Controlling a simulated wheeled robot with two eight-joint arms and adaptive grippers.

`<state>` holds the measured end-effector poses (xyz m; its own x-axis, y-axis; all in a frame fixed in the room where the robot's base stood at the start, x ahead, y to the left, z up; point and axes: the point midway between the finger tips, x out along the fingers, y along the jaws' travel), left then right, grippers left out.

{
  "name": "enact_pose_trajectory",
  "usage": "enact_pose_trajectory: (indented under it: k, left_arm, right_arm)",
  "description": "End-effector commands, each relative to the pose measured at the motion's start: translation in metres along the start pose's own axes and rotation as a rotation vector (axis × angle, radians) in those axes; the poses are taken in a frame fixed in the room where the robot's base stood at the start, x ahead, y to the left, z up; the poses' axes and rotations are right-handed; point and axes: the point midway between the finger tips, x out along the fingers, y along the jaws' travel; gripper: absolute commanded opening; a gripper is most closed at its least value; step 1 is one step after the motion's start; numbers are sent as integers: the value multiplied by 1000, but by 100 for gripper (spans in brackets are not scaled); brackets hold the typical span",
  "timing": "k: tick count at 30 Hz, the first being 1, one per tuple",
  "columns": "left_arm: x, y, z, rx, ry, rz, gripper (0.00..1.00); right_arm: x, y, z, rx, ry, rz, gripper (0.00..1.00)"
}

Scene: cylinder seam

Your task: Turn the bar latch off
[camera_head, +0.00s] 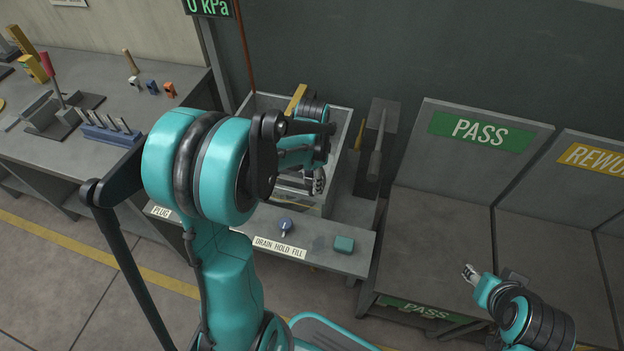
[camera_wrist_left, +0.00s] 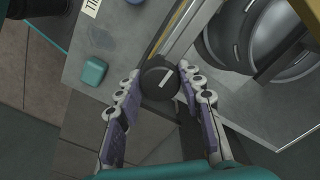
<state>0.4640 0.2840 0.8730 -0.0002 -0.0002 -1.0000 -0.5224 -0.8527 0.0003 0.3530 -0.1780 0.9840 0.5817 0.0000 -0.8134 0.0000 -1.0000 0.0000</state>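In the left wrist view, a round dark knob with a pale bar across its face (camera_wrist_left: 160,83) lies between my left fingertips; I take it for the bar latch. My left gripper (camera_wrist_left: 160,72) is open, one finger on each side of the knob. Whether the fingers touch it I cannot tell. In the head view my left gripper (camera_head: 316,182) points down at the front right of an open grey tank (camera_head: 342,118), and the knob is hidden there. My right gripper (camera_head: 468,273) is away at the right, over the front of the PASS bench; its fingers are too small to judge.
A bench ledge carries a blue knob (camera_head: 286,226), a DRAIN HOLD FILL label (camera_head: 280,247) and a teal block (camera_head: 343,244). A dark upright with a grey bar (camera_head: 377,145) stands right of the tank. The PASS bench top (camera_head: 440,235) is clear. Tools lie on the left bench (camera_head: 165,62).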

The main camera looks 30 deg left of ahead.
Motion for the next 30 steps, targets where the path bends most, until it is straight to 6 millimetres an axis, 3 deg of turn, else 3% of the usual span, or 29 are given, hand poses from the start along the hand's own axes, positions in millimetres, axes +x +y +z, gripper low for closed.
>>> enact_pose_trajectory:
  k: [14,30]
  left_arm:
    - [0,0,0,-55,0,0,8]
    - [0,0,0,-488,0,0,8]
  right_arm:
    - [-1,0,0,0,0,0,40]
    - [-6,0,-4,0,0,0,40]
